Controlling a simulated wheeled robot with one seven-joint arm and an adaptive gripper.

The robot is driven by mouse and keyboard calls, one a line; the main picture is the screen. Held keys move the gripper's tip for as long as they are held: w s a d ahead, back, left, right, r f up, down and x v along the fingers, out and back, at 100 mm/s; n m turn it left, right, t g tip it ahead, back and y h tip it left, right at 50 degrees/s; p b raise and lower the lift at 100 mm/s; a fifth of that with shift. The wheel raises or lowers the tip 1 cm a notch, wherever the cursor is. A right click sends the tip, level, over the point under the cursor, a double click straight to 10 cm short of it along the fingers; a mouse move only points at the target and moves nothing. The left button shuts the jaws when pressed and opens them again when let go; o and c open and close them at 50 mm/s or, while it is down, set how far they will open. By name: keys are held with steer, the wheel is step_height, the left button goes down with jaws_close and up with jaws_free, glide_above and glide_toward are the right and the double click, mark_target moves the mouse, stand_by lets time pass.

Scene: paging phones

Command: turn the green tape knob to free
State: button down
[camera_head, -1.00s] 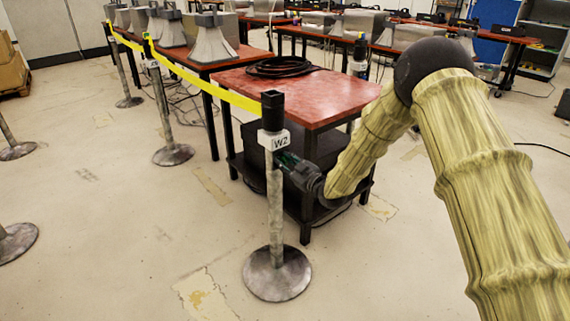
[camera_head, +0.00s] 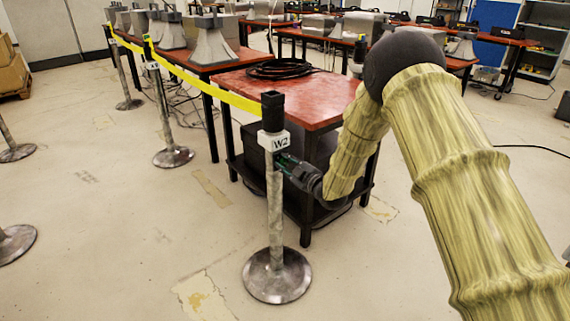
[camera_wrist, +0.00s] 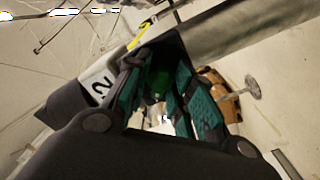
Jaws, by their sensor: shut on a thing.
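The W2 post (camera_head: 275,215) stands upright on a round base, with a white W2 label (camera_head: 281,141) near its top. My gripper (camera_head: 284,160) reaches the post from the right, just below the label. In the wrist view the green knob (camera_wrist: 158,82) shows between the two teal-padded fingers of my gripper (camera_wrist: 160,92). The gripper is shut on the knob, and the fingers hide part of it. The knob's turn position cannot be read. The label also shows in the wrist view (camera_wrist: 100,88), left of the fingers.
Yellow tape (camera_head: 205,82) runs from the post's black head to other posts at the back left. A red-topped table (camera_head: 310,100) with a coiled black cable (camera_head: 280,68) stands close behind the gripper. Open floor lies at the left and front.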

steer(key=c, duration=1.5)
jaws_free()
steer(key=v, duration=1.2)
